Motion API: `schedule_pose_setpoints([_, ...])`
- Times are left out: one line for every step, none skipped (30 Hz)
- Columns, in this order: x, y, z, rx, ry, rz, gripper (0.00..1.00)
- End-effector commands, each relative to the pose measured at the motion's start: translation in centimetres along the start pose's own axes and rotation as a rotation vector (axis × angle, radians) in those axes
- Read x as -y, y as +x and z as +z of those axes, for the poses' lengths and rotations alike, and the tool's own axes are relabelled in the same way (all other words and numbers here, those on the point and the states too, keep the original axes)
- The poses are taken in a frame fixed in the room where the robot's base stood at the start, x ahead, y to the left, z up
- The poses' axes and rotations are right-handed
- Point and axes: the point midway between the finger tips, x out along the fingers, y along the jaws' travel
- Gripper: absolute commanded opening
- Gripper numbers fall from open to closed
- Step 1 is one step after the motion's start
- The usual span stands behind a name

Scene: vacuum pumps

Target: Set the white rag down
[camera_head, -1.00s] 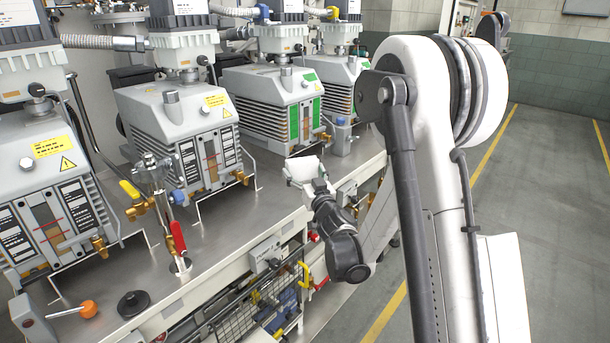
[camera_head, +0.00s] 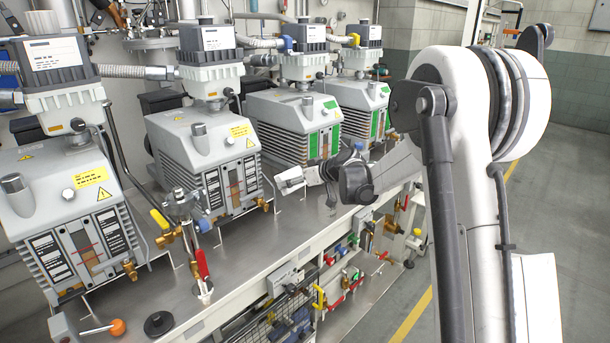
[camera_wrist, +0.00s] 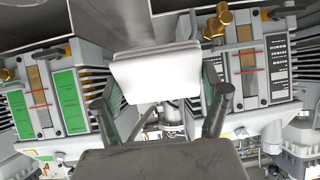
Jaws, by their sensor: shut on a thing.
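The white rag (camera_wrist: 155,75) is held between the two dark fingers of my gripper (camera_wrist: 160,92) in the wrist view, where it looks like a flat white block. In the head view the rag (camera_head: 289,179) is small and pale, at the left end of my gripper (camera_head: 310,175). My gripper is shut on it and points left toward the pumps. The rag appears above the grey metal bench top (camera_head: 275,237), in front of the row of pumps. How high it is above the bench I cannot tell.
Grey pumps stand along the bench, including a near pump (camera_head: 80,200), a middle pump (camera_head: 205,160) and a green-panelled pump (camera_head: 300,125). A red-handled valve (camera_head: 202,263) and a black knob (camera_head: 159,323) are at the front. Bare bench lies between them and my gripper.

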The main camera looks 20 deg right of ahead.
Motion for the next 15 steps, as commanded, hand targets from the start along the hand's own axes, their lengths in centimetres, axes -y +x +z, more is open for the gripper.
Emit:
schedule_pose_setpoints([-0.3, 0.4, -0.6, 0.077, -0.026, -0.039, 0.56])
schedule_pose_setpoints([-0.4, 0.7, -0.4, 0.13, -0.043, -0.062, 0.56])
schedule_pose_setpoints([-0.7, 1.0, -0.1, 0.198, -0.065, -0.085, 0.56])
schedule_pose_setpoints([-0.9, 1.1, 0.3, 0.248, -0.08, -0.099, 0.56])
schedule_pose_setpoints([-1.2, 1.2, 0.6, 0.295, -0.092, -0.109, 0.56])
schedule_pose_setpoints([-1.6, 1.2, 1.2, 0.358, -0.107, -0.117, 0.56])
schedule_pose_setpoints([-1.9, 1.2, 1.7, 0.403, -0.117, -0.121, 0.56])
schedule_pose_setpoints([-2.2, 1.2, 2.1, 0.447, -0.125, -0.123, 0.56])
schedule_pose_setpoints([-2.4, 1.2, 2.9, 0.504, -0.137, -0.127, 0.56])
schedule_pose_setpoints([-2.5, 1.3, 3.5, 0.545, -0.148, -0.13, 0.56])
schedule_pose_setpoints([-2.3, 1.5, 4.1, 0.586, -0.161, -0.134, 0.56])
schedule_pose_setpoints([-1.9, 1.8, 5.1, 0.637, -0.18, -0.143, 0.56])
schedule_pose_setpoints([-1.3, 2.1, 5.7, 0.674, -0.196, -0.151, 0.56])
schedule_pose_setpoints([-0.8, 2.4, 6.4, 0.709, -0.213, -0.158, 0.56])
schedule_pose_setpoints([-0.1, 2.6, 7.2, 0.751, -0.234, -0.166, 0.56])
